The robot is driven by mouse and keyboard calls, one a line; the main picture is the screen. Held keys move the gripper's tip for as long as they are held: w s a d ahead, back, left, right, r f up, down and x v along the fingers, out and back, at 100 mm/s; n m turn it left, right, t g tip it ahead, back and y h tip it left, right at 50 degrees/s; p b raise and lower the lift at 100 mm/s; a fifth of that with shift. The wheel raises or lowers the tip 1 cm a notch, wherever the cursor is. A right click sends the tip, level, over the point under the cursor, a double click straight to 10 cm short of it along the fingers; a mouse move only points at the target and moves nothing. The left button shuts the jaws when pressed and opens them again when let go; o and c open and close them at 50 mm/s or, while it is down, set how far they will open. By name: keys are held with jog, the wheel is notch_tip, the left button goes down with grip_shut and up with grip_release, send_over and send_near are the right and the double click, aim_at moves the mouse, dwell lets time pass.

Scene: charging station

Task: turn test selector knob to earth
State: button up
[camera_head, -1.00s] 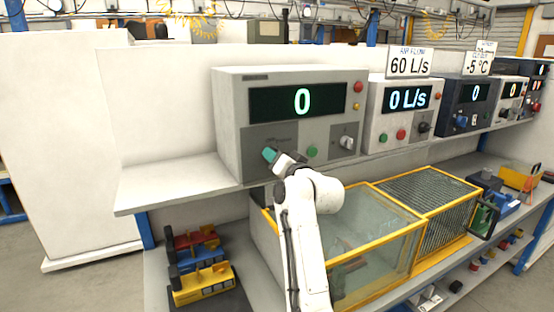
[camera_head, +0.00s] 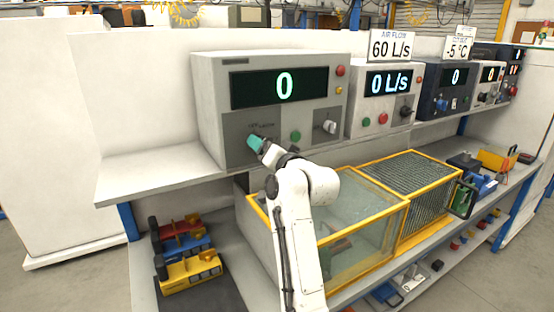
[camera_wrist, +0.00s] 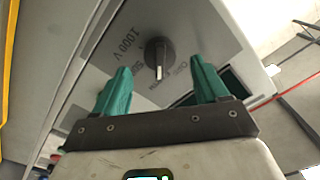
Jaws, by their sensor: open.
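The test selector knob (camera_wrist: 159,58) is a dark round knob with a light pointer line, on the grey panel of the tester (camera_head: 238,128). In the wrist view it sits between and beyond the two green fingers of my gripper (camera_wrist: 160,88), which are open and apart from it. Printed marks, "1000 V" among them, stand around the knob; the earth mark cannot be made out. In the head view my gripper (camera_head: 255,142) is in front of the panel's lower left and hides the knob. The tester's display (camera_head: 284,87) reads 0.
Red and yellow buttons are at the tester's upper right. The shelf (camera_head: 150,175) is bare to the left. A yellow-framed glass case (camera_head: 365,220) stands below.

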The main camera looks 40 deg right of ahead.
jog(key=b+v, duration=0.1)
jog(key=v, duration=0.6)
jog(key=shift+s, duration=0.1)
dwell(0.5)
